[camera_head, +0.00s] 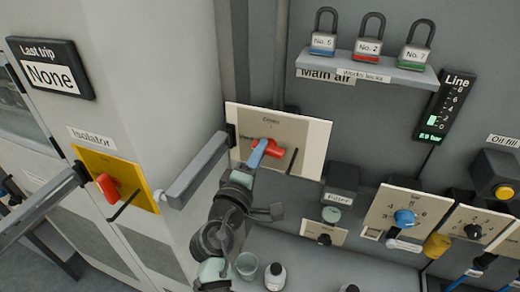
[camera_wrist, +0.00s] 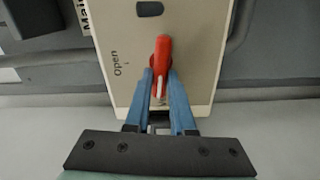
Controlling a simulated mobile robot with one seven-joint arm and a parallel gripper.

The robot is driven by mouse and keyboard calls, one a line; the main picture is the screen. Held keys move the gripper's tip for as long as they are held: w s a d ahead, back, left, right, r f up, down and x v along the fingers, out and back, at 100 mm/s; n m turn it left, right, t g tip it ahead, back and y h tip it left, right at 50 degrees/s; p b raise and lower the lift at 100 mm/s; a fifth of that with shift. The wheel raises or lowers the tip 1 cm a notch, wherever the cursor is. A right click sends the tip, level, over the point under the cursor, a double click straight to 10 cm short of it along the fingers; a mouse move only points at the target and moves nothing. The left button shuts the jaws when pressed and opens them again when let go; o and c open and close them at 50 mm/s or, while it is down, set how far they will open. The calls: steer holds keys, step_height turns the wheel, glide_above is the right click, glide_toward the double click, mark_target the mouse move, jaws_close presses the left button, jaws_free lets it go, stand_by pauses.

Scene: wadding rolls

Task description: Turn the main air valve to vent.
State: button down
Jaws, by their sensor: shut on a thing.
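The main air valve is a red handle (camera_head: 268,148) on a beige plate (camera_head: 312,135) under the "Main air" label (camera_head: 324,75). My gripper (camera_head: 260,148) comes from below, its blue fingers shut on the handle's near end. In the wrist view the red handle (camera_wrist: 163,52) lies between the two fingertips of my gripper (camera_wrist: 161,78). The handle runs roughly sideways across the plate in the head view. "Open" is printed on the plate (camera_wrist: 203,62) in the wrist view. My fingers and the handle cover part of the plate; its other markings are hidden or too small to read.
A shelf (camera_head: 365,68) with three padlocks is above right. The yellow isolator (camera_head: 138,172) with a red knob is left. A grey bar handle (camera_head: 200,170) juts out close to my gripper's left. A line gauge (camera_head: 445,105) and several dials are right.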

steer(key=shift+n, duration=0.7)
steer(key=shift+f, duration=0.1)
steer(key=c, duration=0.8)
jaws_free()
steer(key=shift+o, duration=0.2)
steer(key=b+v, duration=0.2)
steer(key=v, duration=1.1)
